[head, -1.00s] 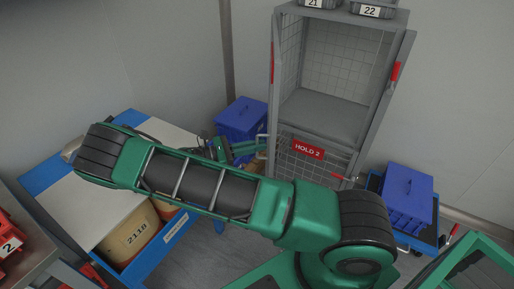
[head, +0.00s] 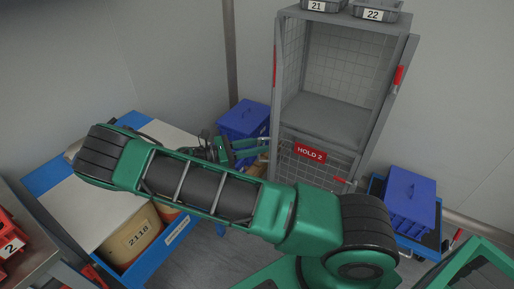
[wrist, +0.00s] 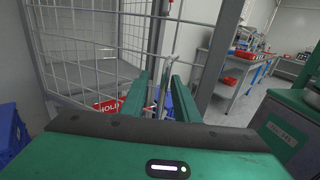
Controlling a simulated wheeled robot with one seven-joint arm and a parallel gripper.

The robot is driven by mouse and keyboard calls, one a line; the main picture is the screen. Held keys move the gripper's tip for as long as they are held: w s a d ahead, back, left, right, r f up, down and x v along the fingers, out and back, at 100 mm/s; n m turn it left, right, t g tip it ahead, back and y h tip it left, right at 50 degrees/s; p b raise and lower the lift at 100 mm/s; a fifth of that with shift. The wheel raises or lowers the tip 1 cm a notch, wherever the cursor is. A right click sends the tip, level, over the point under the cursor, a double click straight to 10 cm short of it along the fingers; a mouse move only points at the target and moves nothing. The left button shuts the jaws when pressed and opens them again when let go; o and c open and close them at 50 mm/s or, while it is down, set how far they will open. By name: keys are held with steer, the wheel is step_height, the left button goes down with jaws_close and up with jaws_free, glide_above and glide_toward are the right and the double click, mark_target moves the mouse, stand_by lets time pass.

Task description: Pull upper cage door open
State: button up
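The tall grey wire-mesh cage (head: 282,60) stands at centre right in the head view. Its upper compartment (head: 325,115) shows an empty grey shelf, and a "HOLD 2" sign (head: 309,153) hangs on the mesh below. Narrow grey uprights with red parts flank the upper opening; I cannot tell which belongs to the upper door. My gripper (head: 268,145) is at the cage's left front edge, low beside the sign's level. In the wrist view my gripper's green fingers (wrist: 158,98) are apart, with a thin grey vertical bar (wrist: 169,72) between or just beyond them. Contact is unclear.
Numbered grey bins (head: 373,13) sit on top of the cage. Blue boxes stand left (head: 243,119) and right (head: 409,196) of it. A blue-edged cart (head: 95,160) with a tan container (head: 140,234) is at left. The wrist view shows open floor (wrist: 237,105) to the right.

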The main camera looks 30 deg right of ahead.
steer(key=s+a+r, duration=0.4)
steer(key=a+r, duration=0.6)
steer(key=a, duration=0.1)
